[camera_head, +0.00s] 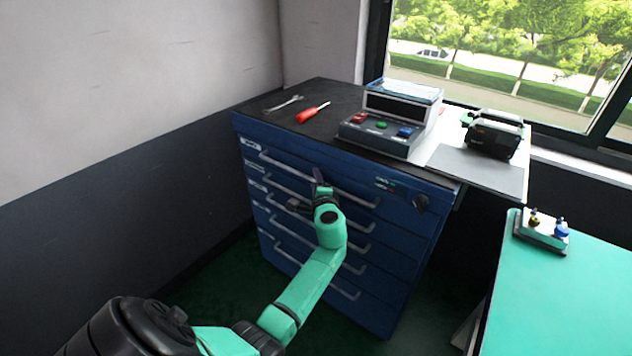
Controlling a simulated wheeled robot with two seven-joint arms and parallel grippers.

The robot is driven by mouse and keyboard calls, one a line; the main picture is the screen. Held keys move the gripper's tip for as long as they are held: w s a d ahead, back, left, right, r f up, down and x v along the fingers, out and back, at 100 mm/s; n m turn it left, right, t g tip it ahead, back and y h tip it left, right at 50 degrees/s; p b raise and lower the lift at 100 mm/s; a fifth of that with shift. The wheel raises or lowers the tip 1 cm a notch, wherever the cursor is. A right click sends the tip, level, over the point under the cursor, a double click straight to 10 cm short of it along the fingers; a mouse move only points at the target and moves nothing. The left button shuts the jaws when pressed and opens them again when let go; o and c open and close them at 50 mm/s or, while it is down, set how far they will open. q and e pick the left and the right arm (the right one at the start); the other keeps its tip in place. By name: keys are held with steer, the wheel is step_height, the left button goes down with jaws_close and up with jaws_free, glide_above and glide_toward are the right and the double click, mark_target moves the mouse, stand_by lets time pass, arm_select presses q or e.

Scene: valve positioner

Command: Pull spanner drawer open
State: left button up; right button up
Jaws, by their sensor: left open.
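A blue drawer cabinet (400,235) with several drawers stands in the middle of the view, each drawer with a long silver bar handle. The top drawer's handle (358,198) runs across its front, and that drawer looks closed. The small drawer labels are too small to read, so I cannot tell which is the spanner drawer. My left gripper (309,192) is open at the cabinet front, by the middle of the top handle. The arm hides part of the handles below. I cannot tell whether the fingers touch the handle. My right gripper is not in view.
On the black cabinet top lie a spanner (284,104) and a red-handled screwdriver (312,113). A control box (385,134) with coloured buttons stands there too. A black device (494,134) sits to its right. A green table (560,290) stands at right. Dark floor lies before the cabinet.

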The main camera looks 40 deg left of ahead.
arm_select(q)
steer(key=shift+c, duration=0.3)
jaws_close()
stand_by(1.1)
